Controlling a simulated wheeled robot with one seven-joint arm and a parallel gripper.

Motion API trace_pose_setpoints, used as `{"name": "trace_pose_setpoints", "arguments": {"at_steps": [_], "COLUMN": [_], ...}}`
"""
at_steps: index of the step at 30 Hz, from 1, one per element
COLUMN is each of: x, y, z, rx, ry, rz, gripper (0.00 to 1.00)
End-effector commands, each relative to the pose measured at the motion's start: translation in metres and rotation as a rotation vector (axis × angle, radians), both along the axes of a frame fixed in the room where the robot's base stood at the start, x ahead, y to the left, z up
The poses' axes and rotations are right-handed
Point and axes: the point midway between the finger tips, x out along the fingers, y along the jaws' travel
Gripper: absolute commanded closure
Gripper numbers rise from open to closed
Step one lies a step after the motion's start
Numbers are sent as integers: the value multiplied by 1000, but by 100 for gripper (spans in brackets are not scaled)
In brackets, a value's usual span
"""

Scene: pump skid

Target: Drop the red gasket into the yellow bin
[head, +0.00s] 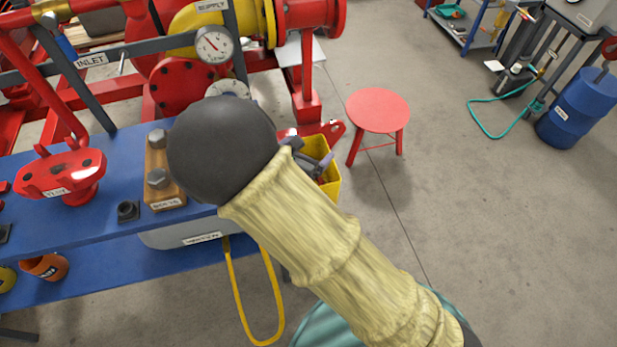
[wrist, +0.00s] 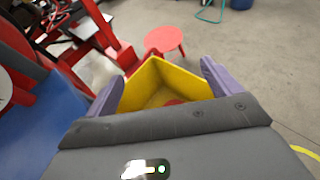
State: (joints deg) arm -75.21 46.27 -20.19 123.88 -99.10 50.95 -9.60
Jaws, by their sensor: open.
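The yellow bin (wrist: 182,78) lies straight ahead between my two purple fingers in the wrist view. In the head view the bin (head: 331,183) stands just off the right end of the blue bench, partly hidden by my arm. My gripper (wrist: 161,73) is open over the bin, with nothing between the fingertips. It also shows in the head view (head: 318,164), mostly behind my own forearm. A red piece that looks like the red gasket (wrist: 175,102) shows low inside the bin, its near part hidden by my gripper's body.
A red stool (head: 378,112) stands beyond the bin. The blue bench (head: 105,222) holds a red flanged part (head: 62,175) and a wooden bolt block (head: 160,187). Red pump pipework with a gauge (head: 214,45) rises behind. The floor to the right is open up to a blue drum (head: 578,105).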

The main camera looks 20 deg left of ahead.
Motion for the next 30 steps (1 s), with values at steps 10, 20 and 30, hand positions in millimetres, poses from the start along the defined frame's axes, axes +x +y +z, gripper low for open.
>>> {"name": "trace_pose_setpoints", "arguments": {"at_steps": [10, 20, 30], "x": [-51, -111, -150], "y": [13, 28, 37], "z": [22, 47, 64], "rx": [3, 3, -1], "ry": [0, 0, 0], "rz": [4, 5, 1], "gripper": [10, 10, 10]}}
